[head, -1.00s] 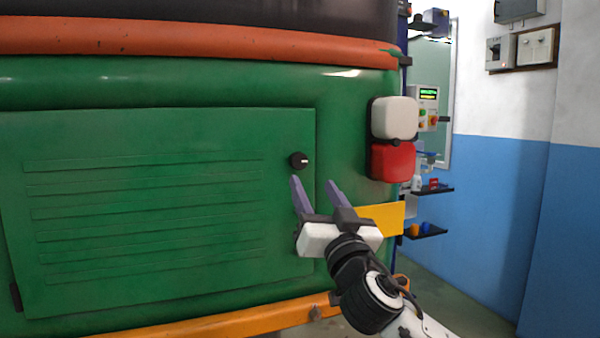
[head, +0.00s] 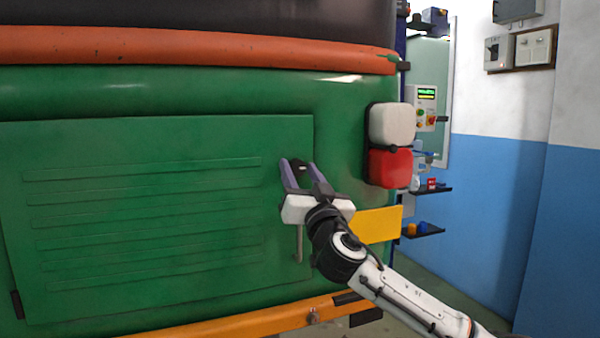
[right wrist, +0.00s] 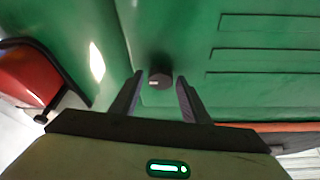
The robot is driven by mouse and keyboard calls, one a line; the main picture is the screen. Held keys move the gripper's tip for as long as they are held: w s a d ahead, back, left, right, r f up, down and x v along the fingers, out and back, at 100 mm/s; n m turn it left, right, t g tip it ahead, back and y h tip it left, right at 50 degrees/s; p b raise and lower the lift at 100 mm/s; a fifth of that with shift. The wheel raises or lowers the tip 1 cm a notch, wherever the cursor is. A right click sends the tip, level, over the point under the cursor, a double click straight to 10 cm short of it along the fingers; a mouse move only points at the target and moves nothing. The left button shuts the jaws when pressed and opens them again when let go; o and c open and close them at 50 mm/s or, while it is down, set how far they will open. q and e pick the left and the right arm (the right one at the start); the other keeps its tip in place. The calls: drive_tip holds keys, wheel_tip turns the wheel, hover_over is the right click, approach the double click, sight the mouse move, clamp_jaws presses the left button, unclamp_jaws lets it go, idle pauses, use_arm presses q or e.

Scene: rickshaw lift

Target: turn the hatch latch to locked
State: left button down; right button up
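The hatch latch is a round black knob (head: 299,170) near the upper right corner of the green hatch door (head: 150,215). In the right wrist view the knob (right wrist: 160,78) has a pale pointer mark on its face. My right gripper (head: 297,164) is open, with one purple-grey finger on each side of the knob. In the right wrist view the fingers (right wrist: 159,82) stand apart, with visible gaps beside the knob. Part of the knob is hidden by the gripper in the head view. My left gripper is not in view.
A white and red tail lamp (head: 391,145) and a yellow plate (head: 378,224) are right of the hatch. An orange bumper (head: 250,322) runs below. A thin grey bar (head: 299,245) shows below the gripper. Shelves and a blue-white wall stand further right.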

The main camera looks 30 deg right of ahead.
drive_tip(key=c, duration=0.8)
